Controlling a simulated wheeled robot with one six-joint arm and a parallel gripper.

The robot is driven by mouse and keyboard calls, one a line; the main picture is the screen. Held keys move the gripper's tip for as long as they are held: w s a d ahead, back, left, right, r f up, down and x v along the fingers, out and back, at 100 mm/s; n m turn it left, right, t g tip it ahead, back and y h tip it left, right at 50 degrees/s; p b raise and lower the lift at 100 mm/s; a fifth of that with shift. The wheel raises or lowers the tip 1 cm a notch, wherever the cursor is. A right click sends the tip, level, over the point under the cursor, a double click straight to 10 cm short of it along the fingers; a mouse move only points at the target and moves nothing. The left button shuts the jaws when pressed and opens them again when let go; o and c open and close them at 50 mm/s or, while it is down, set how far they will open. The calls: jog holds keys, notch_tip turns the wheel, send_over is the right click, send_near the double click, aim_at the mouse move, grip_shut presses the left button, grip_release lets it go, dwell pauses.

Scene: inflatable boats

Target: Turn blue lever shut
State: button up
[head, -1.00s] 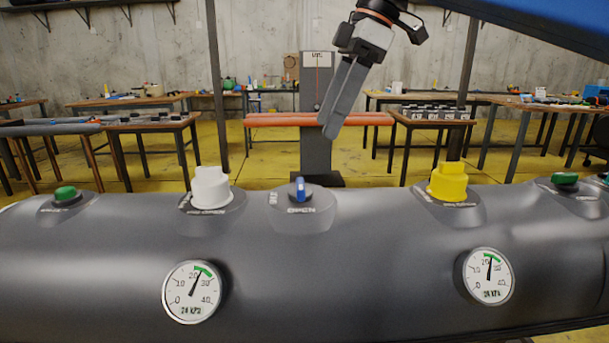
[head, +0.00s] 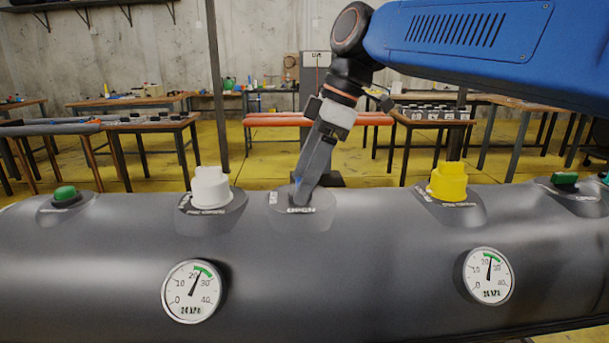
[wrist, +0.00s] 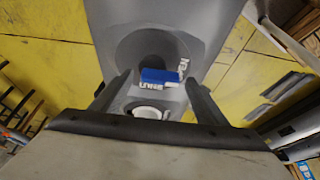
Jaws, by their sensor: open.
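The blue lever (wrist: 158,76) sits on a round dark base on top of the grey tube (head: 330,265). In the wrist view it lies between the two fingers of my gripper (wrist: 158,90), with space on both sides. In the head view my gripper (head: 303,195) points down at the lever's patch, marked OPEN (head: 301,210), and its fingers hide most of the lever, with a little blue showing. The gripper is open. I cannot tell whether a finger touches the lever.
A white cap (head: 210,188) stands left of the lever and a yellow cap (head: 447,182) to the right. Green knobs (head: 65,194) sit toward both ends of the tube. Two gauges (head: 191,292) are on its front face. Tables with clutter stand behind.

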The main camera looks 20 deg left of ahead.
jog(key=shift+c, duration=0.3)
jog(key=c, duration=1)
jog(key=m, duration=0.1)
jog(key=m+t, duration=0.1)
jog(key=m, duration=0.2)
jog(key=shift+s+a+t, duration=0.25)
jog(key=shift+t, duration=0.15)
jog(key=m+t, duration=0.1)
jog(key=m, duration=0.4)
jog(key=shift+a+t, duration=0.35)
jog(key=shift+t, duration=0.05)
jog(key=m, duration=0.2)
jog(key=m+t+h, duration=0.1)
jog(key=m, duration=0.1)
jog(key=shift+a+m, duration=0.3)
jog(key=shift+a, duration=0.05)
jog(key=shift+w+a+m+t+h, duration=0.1)
jog(key=shift+m+t+h, duration=0.25)
jog(key=shift+m, duration=0.7)
jog(key=shift+w+a+m+t+h, duration=0.1)
jog(key=shift+m+t+h, duration=0.25)
jog(key=shift+m, duration=0.7)
